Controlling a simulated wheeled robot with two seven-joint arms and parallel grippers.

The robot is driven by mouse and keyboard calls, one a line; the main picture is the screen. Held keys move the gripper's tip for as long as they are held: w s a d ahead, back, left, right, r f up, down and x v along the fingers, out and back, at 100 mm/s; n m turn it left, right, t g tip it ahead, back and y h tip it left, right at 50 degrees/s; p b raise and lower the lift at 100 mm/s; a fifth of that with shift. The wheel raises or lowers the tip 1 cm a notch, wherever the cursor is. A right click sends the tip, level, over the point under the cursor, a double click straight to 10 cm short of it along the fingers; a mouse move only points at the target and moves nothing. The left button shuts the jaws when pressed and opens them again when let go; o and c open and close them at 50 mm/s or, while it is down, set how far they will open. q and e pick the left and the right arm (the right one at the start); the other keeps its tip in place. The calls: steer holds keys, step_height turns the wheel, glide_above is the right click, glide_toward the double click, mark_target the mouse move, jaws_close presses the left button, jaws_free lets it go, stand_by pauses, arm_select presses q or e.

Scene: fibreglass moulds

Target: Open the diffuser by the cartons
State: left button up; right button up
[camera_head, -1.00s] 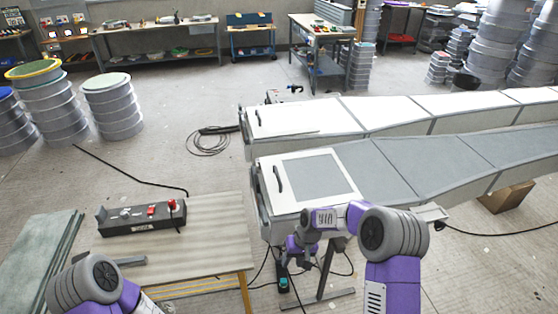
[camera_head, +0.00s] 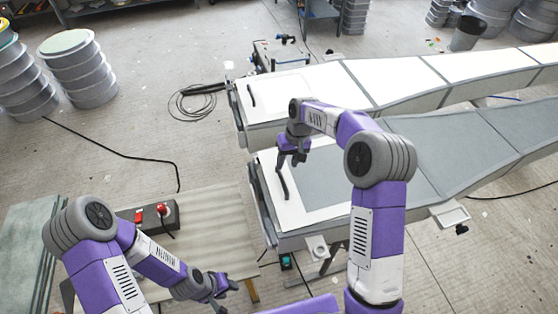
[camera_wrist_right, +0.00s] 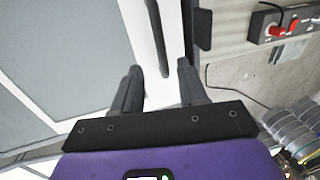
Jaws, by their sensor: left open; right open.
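The near long grey-topped mould (camera_head: 470,148), which I take as the diffuser, has a white end panel with a grey inset (camera_head: 325,182) and a dark bar handle (camera_head: 282,186). The panel lies flat and closed. My right gripper (camera_head: 292,160) is open above the handle's far end. In the right wrist view, the handle (camera_wrist_right: 158,35) lies between the lines of the open fingers (camera_wrist_right: 160,72); contact cannot be told. My left gripper (camera_head: 226,286) is open and empty beside the wooden table's right edge. No cartons show now.
A second, white-topped long mould (camera_head: 410,82) lies just behind. The wooden table (camera_head: 215,220) at left carries a control box with red buttons (camera_head: 160,214). Cables and a coiled hose (camera_head: 195,100) lie on the floor. Stacked round moulds (camera_head: 75,70) stand far left.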

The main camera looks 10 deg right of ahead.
mark_target(283, 179)
steer(key=f, duration=0.2)
steer(key=a+f, duration=0.1)
steer(key=f, duration=0.1)
steer(key=s+f, duration=0.1)
steer(key=f, duration=0.2)
steer(key=shift+a, duration=0.25)
jaws_close()
